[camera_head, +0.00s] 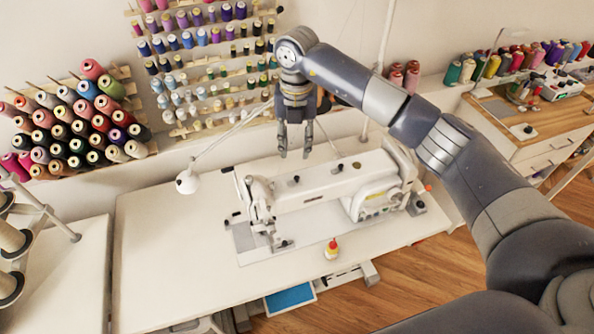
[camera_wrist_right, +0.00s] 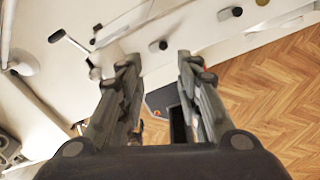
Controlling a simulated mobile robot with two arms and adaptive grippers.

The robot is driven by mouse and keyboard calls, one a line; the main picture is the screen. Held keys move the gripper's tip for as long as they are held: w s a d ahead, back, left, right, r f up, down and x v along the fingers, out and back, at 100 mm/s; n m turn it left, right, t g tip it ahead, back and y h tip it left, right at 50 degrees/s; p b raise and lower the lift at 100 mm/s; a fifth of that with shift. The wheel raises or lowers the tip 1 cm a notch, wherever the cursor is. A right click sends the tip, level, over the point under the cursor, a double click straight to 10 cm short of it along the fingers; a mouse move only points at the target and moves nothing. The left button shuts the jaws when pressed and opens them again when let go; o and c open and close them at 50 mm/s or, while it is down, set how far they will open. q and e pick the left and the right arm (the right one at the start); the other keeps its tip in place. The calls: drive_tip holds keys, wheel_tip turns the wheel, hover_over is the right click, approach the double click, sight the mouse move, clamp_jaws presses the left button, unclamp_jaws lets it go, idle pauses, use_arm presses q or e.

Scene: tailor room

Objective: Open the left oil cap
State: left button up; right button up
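The white sewing machine (camera_head: 320,190) stands on a white table. Small black caps sit along the top of its arm; the left one (camera_head: 296,179) is below my right gripper (camera_head: 295,152). In the wrist view a black cap (camera_wrist_right: 158,46) shows just beyond the gap between the fingertips (camera_wrist_right: 160,64), with another black cap (camera_wrist_right: 232,12) to its upper right. My right gripper is open and empty, pointing down, apart from the machine top. My left gripper is not in view.
Thread racks (camera_head: 200,75) hang on the wall behind. The table's left part is clear.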

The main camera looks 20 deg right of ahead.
sight(297, 177)
wheel_tip(297, 177, down, 10)
drive_tip(key=p, duration=0.4)
drive_tip(key=shift+d+r, duration=0.15)
drive_tip(key=shift+r, duration=0.05)
drive_tip(key=shift+f, duration=0.5)
drive_tip(key=shift+c, duration=0.2)
clamp_jaws()
